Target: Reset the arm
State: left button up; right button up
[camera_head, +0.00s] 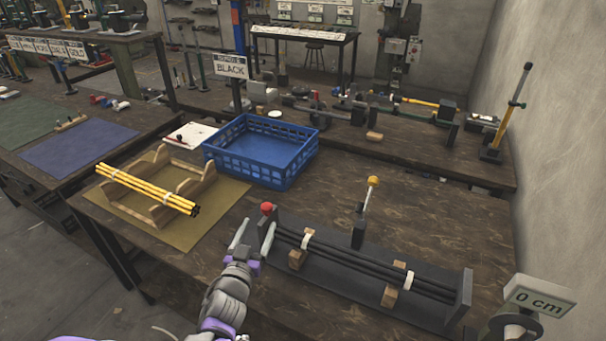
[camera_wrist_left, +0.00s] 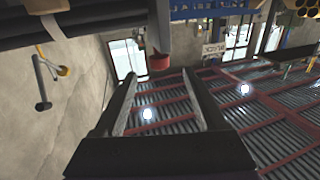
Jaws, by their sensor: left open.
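My left gripper (camera_head: 254,230) is open, its two pale fingers spread at the left end of a dark press fixture (camera_head: 345,283). A red knob (camera_head: 266,208) stands at that end, close to the fingertips. In the left wrist view the open fingers (camera_wrist_left: 160,78) have nothing held between them, and the red knob (camera_wrist_left: 159,62) shows just beyond their tips. I cannot tell whether they touch it. Several black rods (camera_head: 340,253) lie along the fixture on wooden blocks with white bands. My right gripper is not in view.
A yellow-knobbed lever (camera_head: 366,205) stands behind the fixture. A blue crate (camera_head: 262,165) is behind, next to a BLACK sign (camera_head: 231,66). Yellow rods (camera_head: 150,188) rest on a wooden rack at left. A 0 cm sign (camera_head: 539,298) is front right. Bare tabletop (camera_head: 440,220) lies right of the lever.

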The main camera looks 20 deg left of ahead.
pick_arm(q)
jog(key=s+d+m+g+h+p, duration=0.1)
jog(key=s+d+g+p, duration=0.3)
jog(key=s, duration=0.6)
jog(key=s+d+m+g+h+p, duration=0.1)
jog(key=s+d+g+h+p, duration=0.1)
jog(key=s+d+g, duration=0.6)
jog(key=shift+s+d+p, duration=0.9)
jog(key=shift+s+d, duration=0.1)
jog(key=shift+s, duration=0.2)
